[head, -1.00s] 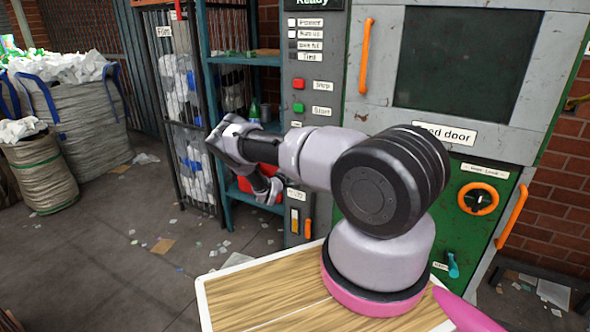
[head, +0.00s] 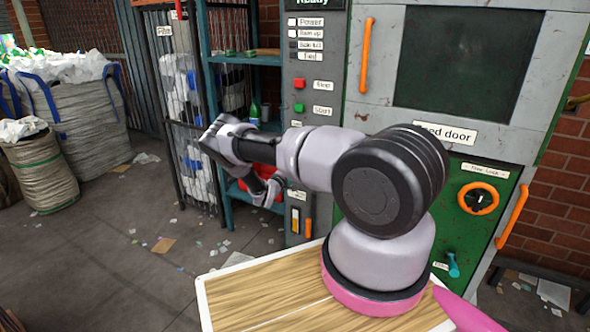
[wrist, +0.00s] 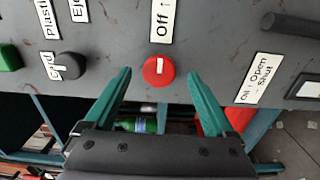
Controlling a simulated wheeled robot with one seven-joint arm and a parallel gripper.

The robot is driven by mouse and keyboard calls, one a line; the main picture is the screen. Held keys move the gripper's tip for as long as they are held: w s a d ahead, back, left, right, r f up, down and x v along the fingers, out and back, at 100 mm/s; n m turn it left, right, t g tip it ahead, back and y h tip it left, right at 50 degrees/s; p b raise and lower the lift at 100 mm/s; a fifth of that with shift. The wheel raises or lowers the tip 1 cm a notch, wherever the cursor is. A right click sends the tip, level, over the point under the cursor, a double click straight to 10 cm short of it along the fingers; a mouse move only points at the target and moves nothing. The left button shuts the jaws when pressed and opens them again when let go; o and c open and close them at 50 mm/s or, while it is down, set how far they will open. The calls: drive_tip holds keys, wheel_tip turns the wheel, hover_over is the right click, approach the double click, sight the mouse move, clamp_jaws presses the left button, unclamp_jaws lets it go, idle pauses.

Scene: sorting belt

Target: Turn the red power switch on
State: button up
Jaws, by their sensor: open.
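The red power switch (wrist: 158,71) is a round knob on the grey panel in the wrist view. Its white mark stands upright in that picture, in line with a label (wrist: 161,22) reading "Off", which is partly cut off by the top edge. My gripper (wrist: 159,73) is open, its two teal fingers to either side of the knob, with a clear gap on both sides. I cannot tell how far the fingertips are from the panel. In the head view my wrist hangs by the machine's left side, and the red switch cannot be made out there.
Beside the switch are a dark knob (wrist: 70,66), a green button (wrist: 9,57) and a dark bar handle (wrist: 292,25). In the head view, the machine carries a stop button (head: 299,84), a start button (head: 298,108) and an orange-ringed dial (head: 478,198). A teal shelf (head: 242,60) stands to its left.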

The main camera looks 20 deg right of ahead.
drive_tip(key=v, duration=0.8)
drive_tip(key=shift+s+a, duration=0.25)
drive_tip(key=s+d+r+m+g+y, duration=0.1)
drive_tip(key=s+r+m+g, duration=0.3)
drive_tip(key=r, duration=0.5)
drive_tip(key=s+d+r+m+g+y, duration=0.1)
drive_tip(key=s+r+m+g+y, duration=0.2)
drive_tip(key=r, duration=0.6)
drive_tip(key=s+d+r+m+g, duration=0.1)
drive_tip(key=s+r+m+g, duration=0.4)
drive_tip(key=r, duration=0.5)
drive_tip(key=s+a+r+t+y, duration=0.2)
drive_tip(key=s+a+r+y, duration=0.2)
drive_tip(key=s+r, duration=0.4)
drive_tip(key=s+a+r+t+y, duration=0.3)
drive_tip(key=s+a+r, duration=0.3)
drive_tip(key=s, duration=0.5)
drive_tip(key=s+a+r+t+y, duration=0.3)
drive_tip(key=s+a+r+y, duration=0.2)
drive_tip(key=s+r, duration=0.5)
drive_tip(key=shift+s+a+r, duration=0.3)
drive_tip(key=shift+a+r, duration=0.1)
drive_tip(key=shift+a, duration=0.05)
